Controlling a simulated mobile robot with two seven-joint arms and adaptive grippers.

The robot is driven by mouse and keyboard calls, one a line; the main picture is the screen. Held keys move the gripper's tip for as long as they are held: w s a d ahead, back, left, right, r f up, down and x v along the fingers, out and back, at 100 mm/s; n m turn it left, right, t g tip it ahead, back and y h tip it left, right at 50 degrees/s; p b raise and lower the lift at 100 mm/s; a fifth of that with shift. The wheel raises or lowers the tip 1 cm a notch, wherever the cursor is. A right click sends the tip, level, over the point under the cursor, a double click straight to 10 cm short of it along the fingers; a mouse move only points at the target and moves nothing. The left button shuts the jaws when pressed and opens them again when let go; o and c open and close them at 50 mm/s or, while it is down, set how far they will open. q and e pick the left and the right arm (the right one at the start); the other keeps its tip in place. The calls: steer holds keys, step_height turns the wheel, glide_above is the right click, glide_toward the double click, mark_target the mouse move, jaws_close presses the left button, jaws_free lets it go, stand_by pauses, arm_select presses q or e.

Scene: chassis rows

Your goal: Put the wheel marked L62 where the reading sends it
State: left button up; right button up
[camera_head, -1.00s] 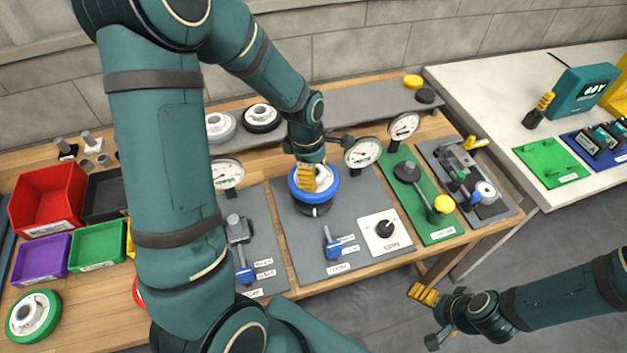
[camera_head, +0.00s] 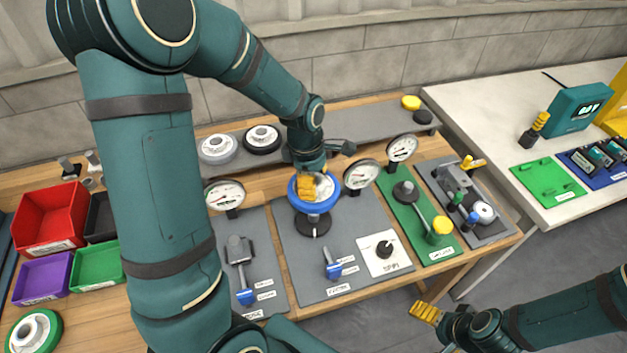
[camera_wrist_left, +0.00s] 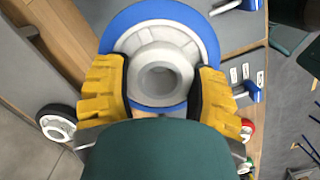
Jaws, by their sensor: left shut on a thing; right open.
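A wheel with a blue rim (camera_head: 312,208) and pale grey hub is gripped by my left gripper (camera_head: 308,187) above the middle grey plate (camera_head: 350,240). In the left wrist view the yellow fingers of the left gripper (camera_wrist_left: 160,85) close on the hub of the blue wheel (camera_wrist_left: 124,25) from both sides. No L62 mark is readable. Below the wheel is a round dark base (camera_head: 313,226) on the plate; I cannot tell whether they touch. A dial gauge (camera_head: 360,174) stands behind the plate. My right gripper (camera_head: 426,313) is open and empty in front of the bench.
A grey-rimmed wheel (camera_head: 217,149) and a black-rimmed wheel (camera_head: 262,139) lie on the rear shelf (camera_head: 340,113). A green-rimmed wheel (camera_head: 36,331) is at front left, near red (camera_head: 50,222), purple (camera_head: 42,278) and green (camera_head: 98,266) bins. A teal display device (camera_head: 580,98) stands on the right table.

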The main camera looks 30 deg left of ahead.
steer(key=shift+r+p, duration=1.4)
steer(key=shift+r, duration=0.2)
